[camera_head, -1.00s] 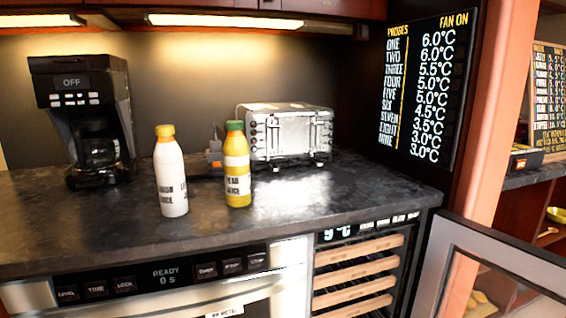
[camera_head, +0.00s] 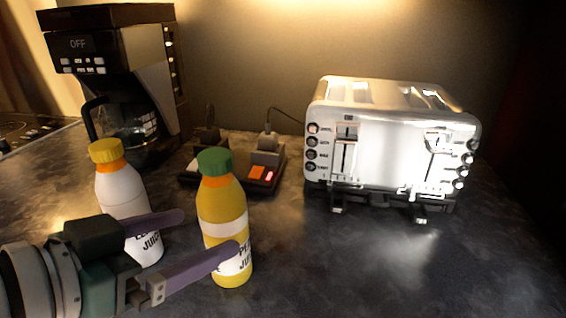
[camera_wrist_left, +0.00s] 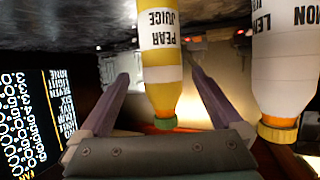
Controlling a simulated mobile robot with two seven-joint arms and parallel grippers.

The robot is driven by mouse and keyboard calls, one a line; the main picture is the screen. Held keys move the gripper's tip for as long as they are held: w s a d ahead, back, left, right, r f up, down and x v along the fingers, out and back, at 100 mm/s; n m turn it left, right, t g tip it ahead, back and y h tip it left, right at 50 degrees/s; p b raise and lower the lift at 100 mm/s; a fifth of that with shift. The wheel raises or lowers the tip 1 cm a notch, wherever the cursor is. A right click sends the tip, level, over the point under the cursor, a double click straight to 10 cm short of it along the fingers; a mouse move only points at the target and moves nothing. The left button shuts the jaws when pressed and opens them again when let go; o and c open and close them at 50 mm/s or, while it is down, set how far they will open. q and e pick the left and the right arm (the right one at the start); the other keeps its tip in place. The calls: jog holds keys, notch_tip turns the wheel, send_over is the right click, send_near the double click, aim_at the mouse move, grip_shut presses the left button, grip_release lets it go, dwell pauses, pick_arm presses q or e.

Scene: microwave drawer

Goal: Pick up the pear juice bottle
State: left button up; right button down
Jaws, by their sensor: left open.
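The pear juice bottle (camera_head: 222,214) is yellow with a green cap and a white label. It stands upright on the dark counter. My left gripper (camera_head: 208,236) is open, coming in from the left. In the head view, one finger overlaps the front of the pear bottle and the other ends just left of it. In the left wrist view, which is upside down, the pear bottle (camera_wrist_left: 161,60) shows between the two spread fingers (camera_wrist_left: 160,84). I cannot tell whether either finger touches it. My right gripper is not in view.
A white lemon juice bottle (camera_head: 122,195) with a yellow cap stands left of the pear bottle, partly behind my gripper. The counter (camera_head: 330,270) at front right is clear.

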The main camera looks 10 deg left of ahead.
aim_at(206, 230)
pick_arm(q)
jog(key=x, duration=0.3)
jog(key=shift+a+f+b, duration=0.1)
jog(key=shift+b, duration=0.2)
jog(key=shift+r+b+x, duration=0.15)
jog(key=shift+x, duration=1.4)
jog(key=shift+r+b+x, duration=0.15)
jog(key=shift+x, duration=1.35)
jog(key=shift+w, duration=0.1)
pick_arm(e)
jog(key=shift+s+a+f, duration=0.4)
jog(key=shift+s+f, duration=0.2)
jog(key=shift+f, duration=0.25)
pick_arm(q)
jog(key=shift+c, duration=0.4)
jog(key=c, duration=0.6)
grip_shut()
jog(key=shift+r, duration=0.1)
